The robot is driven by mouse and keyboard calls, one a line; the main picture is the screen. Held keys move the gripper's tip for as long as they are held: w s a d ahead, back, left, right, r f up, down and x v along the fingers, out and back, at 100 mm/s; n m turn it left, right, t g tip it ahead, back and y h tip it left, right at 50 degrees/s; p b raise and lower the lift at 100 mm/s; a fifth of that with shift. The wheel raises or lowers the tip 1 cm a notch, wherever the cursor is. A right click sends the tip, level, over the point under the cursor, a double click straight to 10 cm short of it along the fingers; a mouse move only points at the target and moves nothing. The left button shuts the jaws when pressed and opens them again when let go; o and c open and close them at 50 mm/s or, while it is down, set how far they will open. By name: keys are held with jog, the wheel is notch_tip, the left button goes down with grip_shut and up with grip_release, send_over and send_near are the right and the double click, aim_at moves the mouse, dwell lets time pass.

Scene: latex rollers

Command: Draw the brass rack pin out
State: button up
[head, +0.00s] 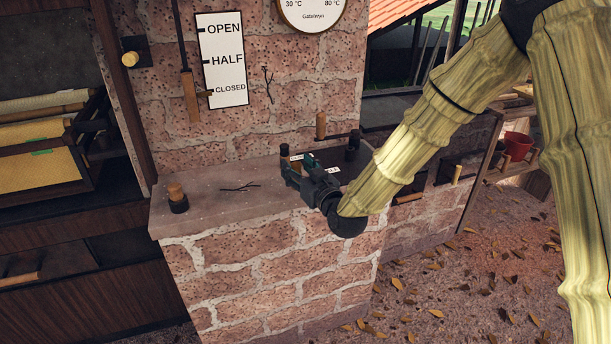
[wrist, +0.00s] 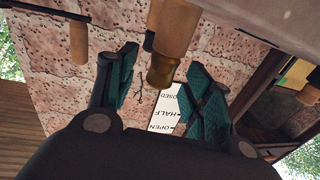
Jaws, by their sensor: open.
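A brass-coloured knob (head: 130,59) sticks out of a dark plate on the wall, beside a rack of yellow sheets; it looks like the rack pin, but I cannot be sure. My gripper (head: 301,169) is open over the stone ledge, well to the right of and below that knob. In the upside-down wrist view, a tan post with a brassy tip (wrist: 168,50) shows between my spread fingers (wrist: 164,90). I cannot tell whether they touch it.
The stone ledge (head: 225,190) carries a twig, a tan-topped knob (head: 177,198), and dark posts (head: 353,146) near my gripper. A wooden handle (head: 320,125) stands behind. A wood-handled lever (head: 191,95) hangs beside the OPEN/HALF/CLOSED sign (head: 222,60). The rack (head: 70,185) is at left.

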aim_at(296, 163)
jog(key=shift+x, duration=0.75)
grip_shut()
jog(key=shift+r+p, duration=0.4)
jog(key=shift+r, duration=0.3)
dwell(0.6)
jog(key=shift+r+p, duration=1.9)
jog(key=shift+r, duration=1.55)
